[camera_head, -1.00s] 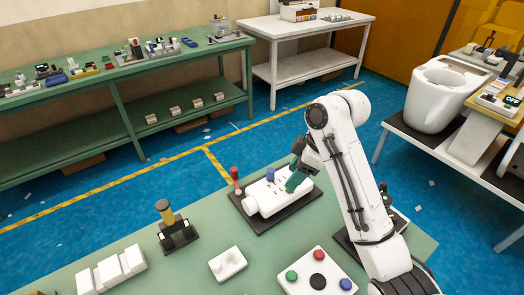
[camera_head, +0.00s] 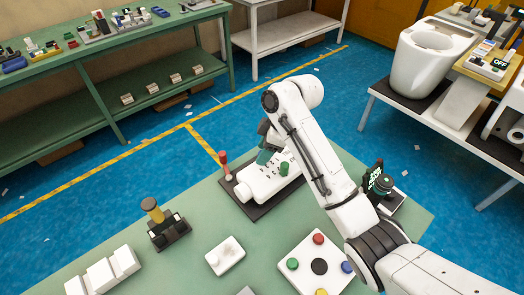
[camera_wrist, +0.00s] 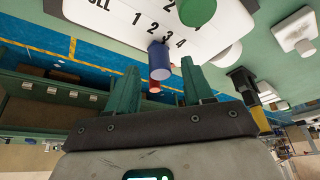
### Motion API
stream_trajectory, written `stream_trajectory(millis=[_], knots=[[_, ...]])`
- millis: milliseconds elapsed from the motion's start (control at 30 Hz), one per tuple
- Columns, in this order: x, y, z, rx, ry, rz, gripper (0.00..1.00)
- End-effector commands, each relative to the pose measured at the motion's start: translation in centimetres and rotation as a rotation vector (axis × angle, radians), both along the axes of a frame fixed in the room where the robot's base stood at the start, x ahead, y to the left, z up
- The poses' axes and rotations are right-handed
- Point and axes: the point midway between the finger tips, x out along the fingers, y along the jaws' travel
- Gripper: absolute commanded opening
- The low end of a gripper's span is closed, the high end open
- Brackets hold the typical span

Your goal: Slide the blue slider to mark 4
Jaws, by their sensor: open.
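The white slider panel (camera_head: 258,187) lies on a dark base on the green table. In the wrist view its row of marks 1 to 4 (camera_wrist: 160,31) shows, with the blue slider (camera_wrist: 159,62), an upright round knob, just below the row; its exact mark is hard to tell. A green slider (camera_wrist: 197,9) stands by the other row and also shows in the head view (camera_head: 284,168). My gripper (camera_wrist: 158,68) is open, one teal finger on each side of the blue slider, with no clear contact. In the head view my gripper (camera_head: 265,157) hides the blue slider.
A red-topped lever (camera_head: 224,160) stands at the panel's left end. A yellow-topped device (camera_head: 154,211), a white block (camera_head: 225,256) and a panel of coloured buttons (camera_head: 319,267) are on the same table. Bare green tabletop lies between them.

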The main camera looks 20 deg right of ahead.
Motion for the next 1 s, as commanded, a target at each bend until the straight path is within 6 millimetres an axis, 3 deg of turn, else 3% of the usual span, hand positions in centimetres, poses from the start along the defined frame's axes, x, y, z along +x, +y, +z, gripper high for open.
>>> stream_trajectory(millis=[200, 500, 1000], knots=[[0.3, 0.5, -1.5, -0.001, 0.0, -0.001, 0.51], [0.3, 0.6, -1.6, -0.001, -0.002, -0.001, 0.5], [0.3, 0.5, -1.6, 0.0, -0.001, 0.0, 0.02]])
